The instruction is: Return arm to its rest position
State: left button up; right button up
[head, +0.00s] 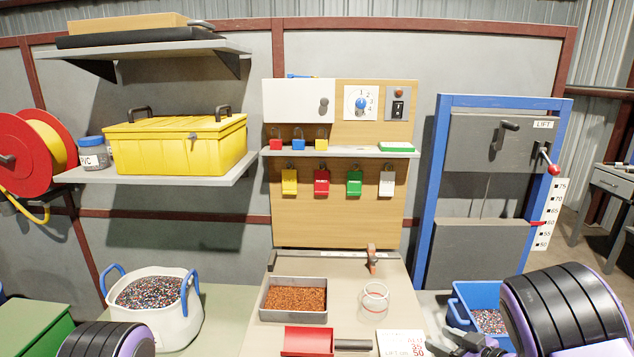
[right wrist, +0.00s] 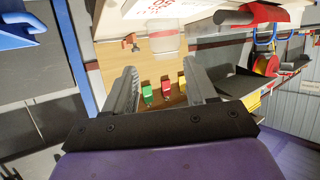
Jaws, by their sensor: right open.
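My right gripper (head: 462,343) is at the bottom right of the head view, in front of the blue bin and right of the white card. In the right wrist view my right gripper (right wrist: 160,88) shows two grey fingers spread apart with nothing between them. The padlocks on the board show far behind the gap. My right forearm, black and purple, fills the lower right corner of the head view. Part of my left arm shows at the bottom left; its gripper is out of the picture.
A blue bin (head: 464,307) of scrap stands beside my right arm. The table holds a grey tray of copper granules (head: 293,316), a glass jar (head: 375,297), a red scoop (head: 308,341) and a white card (head: 402,343). A white tub (head: 170,334) stands left. The blue lift frame (head: 428,200) rises behind.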

jog(key=s+d+f+m+g+h, duration=0.1)
jog(key=s+d+f+m+h, duration=0.1)
jog(key=s+f+m+h, duration=0.4)
jog(key=s+d+f+m+g+h, duration=0.15)
jog(key=s+f+m, duration=0.25)
jog(key=s+f, duration=0.5)
jog(key=s+a+f+m+g+h, duration=0.1)
jog(key=s+f+g, duration=0.1)
jog(key=s, duration=0.9)
jog(key=s+a+f+m+g+h, duration=0.1)
jog(key=s+a+f+m+g, duration=0.1)
jog(key=s, duration=0.9)
jog(key=shift+s+f+g+h, duration=0.3)
jog(key=shift+f+g, duration=0.35)
jog(key=shift+g, duration=0.4)
jog(key=shift+w, duration=0.1)
